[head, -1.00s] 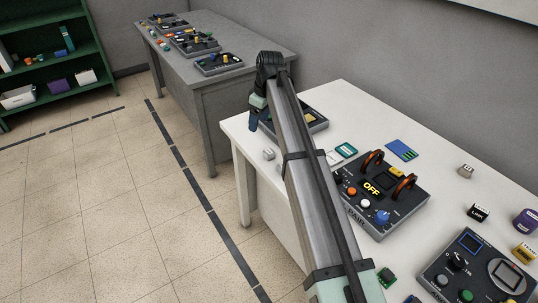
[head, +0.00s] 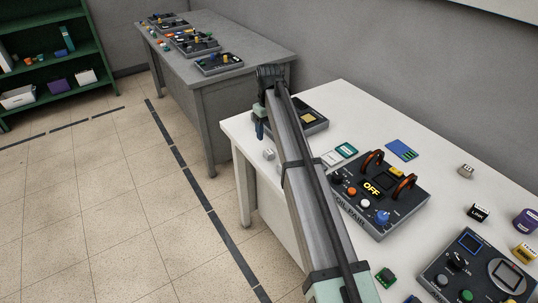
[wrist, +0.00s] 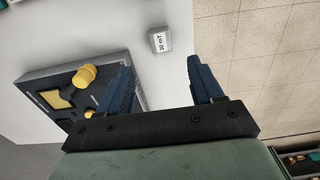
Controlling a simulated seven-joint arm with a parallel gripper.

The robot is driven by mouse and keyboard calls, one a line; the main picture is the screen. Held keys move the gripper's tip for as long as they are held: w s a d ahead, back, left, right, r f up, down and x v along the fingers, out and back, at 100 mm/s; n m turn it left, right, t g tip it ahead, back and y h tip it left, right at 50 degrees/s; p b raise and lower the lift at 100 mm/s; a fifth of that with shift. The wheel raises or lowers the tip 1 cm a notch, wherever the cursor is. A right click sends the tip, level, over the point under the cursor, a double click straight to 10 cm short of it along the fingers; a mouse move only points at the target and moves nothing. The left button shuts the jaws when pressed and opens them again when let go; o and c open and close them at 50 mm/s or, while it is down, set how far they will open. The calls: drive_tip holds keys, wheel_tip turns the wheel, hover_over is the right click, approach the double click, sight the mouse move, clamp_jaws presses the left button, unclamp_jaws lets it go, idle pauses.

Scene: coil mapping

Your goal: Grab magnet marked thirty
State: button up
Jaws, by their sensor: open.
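The magnet, a small grey block with a white label reading "30 mT" (wrist: 160,41), lies on the white table near its edge in the wrist view. In the head view a small light block (head: 268,154) lies at the table's left end and appears to be the same one. My gripper (wrist: 161,74) is open and empty, its two dark blue fingers apart. The magnet shows beyond the fingertips, roughly centred between them and not touched. In the head view my gripper (head: 260,130) is above the table's left end, near the block, partly hidden by my arm.
A dark device with yellow knobs (wrist: 62,95) stands close beside the left finger in the wrist view. The coil-pair box reading "OFF" (head: 372,188) stands mid-table. The white table (head: 340,100) ends just past the magnet, with tiled floor beyond.

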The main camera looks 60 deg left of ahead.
sight(268, 151)
drive_tip(key=shift+s+f, duration=0.1)
drive_tip(key=shift+f, duration=4.3)
drive_tip(key=shift+c, duration=0.3)
clamp_jaws()
drive_tip(key=shift+r, duration=0.15)
